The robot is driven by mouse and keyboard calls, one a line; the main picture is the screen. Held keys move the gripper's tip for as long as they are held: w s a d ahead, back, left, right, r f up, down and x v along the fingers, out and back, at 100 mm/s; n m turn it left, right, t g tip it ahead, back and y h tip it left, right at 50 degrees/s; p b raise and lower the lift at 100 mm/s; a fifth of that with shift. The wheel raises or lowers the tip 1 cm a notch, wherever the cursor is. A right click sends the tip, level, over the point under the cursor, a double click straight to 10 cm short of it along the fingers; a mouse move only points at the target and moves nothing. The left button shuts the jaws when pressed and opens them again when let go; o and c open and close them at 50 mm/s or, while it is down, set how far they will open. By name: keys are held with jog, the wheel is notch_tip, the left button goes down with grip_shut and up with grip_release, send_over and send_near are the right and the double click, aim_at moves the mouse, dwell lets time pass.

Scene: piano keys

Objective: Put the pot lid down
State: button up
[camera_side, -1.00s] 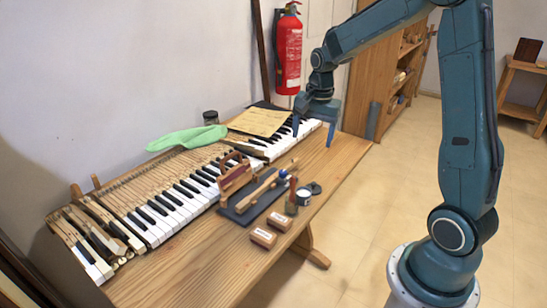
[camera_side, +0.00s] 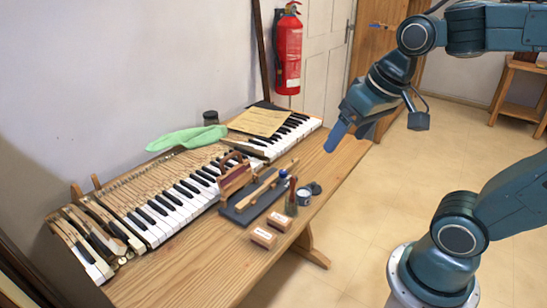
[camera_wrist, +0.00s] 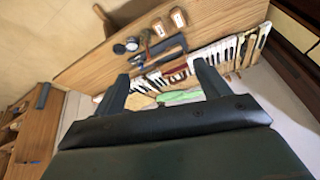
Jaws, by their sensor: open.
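The dark round pot lid (camera_side: 314,188) lies on the bench, just beyond a small white pot (camera_side: 304,197) with a dark top. In the wrist view two small dark round shapes, the lid (camera_wrist: 119,49) and the pot (camera_wrist: 132,44), sit side by side near the bench edge. My gripper (camera_side: 350,136) is open and empty, raised near the bench's far right end, clear of the lid. Its two fingers (camera_wrist: 161,70) are spread apart in the wrist view. Nothing is between them at close range.
Near the pot are a brush (camera_side: 291,196), two small labelled blocks (camera_side: 264,237) and a dark board (camera_side: 250,209) carrying a wooden tool. Piano keys (camera_side: 180,205) run along the bench (camera_side: 195,262). A green cloth (camera_side: 187,138) lies behind.

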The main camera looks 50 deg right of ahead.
jog(key=s+n, duration=0.1)
jog(key=s+a+n, duration=0.1)
jog(key=s, duration=0.1)
jog(key=s+a+n, duration=0.1)
jog(key=shift+s+f+t, duration=0.15)
jog(key=shift+s+t, duration=0.15)
jog(key=shift+t, duration=0.1)
